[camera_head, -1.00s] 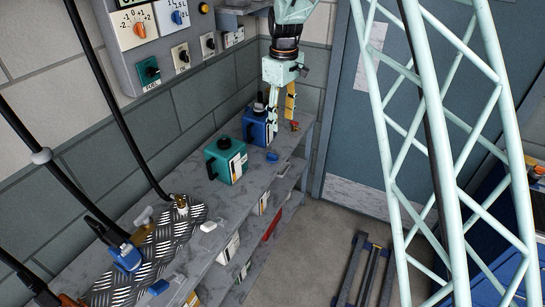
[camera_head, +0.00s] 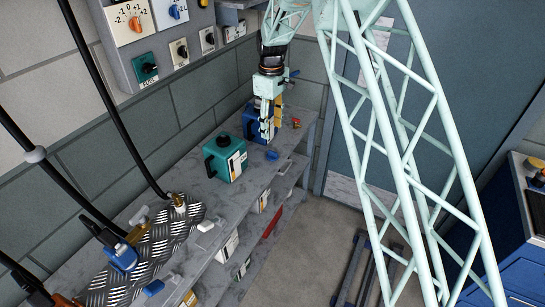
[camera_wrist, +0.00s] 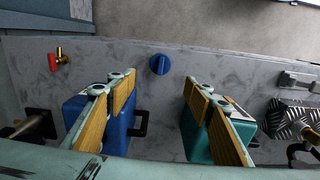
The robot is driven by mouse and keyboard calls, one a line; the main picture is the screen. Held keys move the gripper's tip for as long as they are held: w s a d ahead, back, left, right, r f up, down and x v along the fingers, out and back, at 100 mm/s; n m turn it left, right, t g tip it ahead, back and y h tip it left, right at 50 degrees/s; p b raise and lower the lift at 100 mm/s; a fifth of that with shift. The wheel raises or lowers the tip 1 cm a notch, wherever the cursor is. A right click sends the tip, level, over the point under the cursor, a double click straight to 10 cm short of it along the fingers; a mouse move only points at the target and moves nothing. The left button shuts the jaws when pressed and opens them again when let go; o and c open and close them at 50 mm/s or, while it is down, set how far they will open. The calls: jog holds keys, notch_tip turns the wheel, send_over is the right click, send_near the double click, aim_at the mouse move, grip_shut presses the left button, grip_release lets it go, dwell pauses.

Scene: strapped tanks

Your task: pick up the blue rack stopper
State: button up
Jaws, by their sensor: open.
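A small round blue stopper with a ridge across its top lies on the grey shelf top (camera_head: 243,203). It shows in the wrist view (camera_wrist: 159,64) in the gap ahead of my fingers, and in the head view (camera_head: 272,155) just right of the teal tank. My gripper (camera_head: 266,130) is open and empty, pointing down above the shelf beside the blue tank. In the wrist view its two wood-toned fingers (camera_wrist: 160,86) are spread wide, with the stopper between their lines and apart from both.
A blue tank (camera_head: 249,122) and a teal tank (camera_head: 225,159) stand close by the gripper. A red-and-brass fitting (camera_wrist: 58,59) lies at the left in the wrist view. Another blue piece (camera_head: 154,287) lies by the diamond plate (camera_head: 165,245). The shelf around the stopper is clear.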

aim_at(272, 151)
jog(key=shift+f, duration=0.2)
jog(key=shift+f+b, duration=0.45)
jog(key=shift+f, duration=3.7)
jog(key=shift+s+f+b, duration=0.1)
jog(key=shift+f+b, duration=0.35)
jog(key=shift+f, duration=2.15)
jog(key=c, duration=0.9)
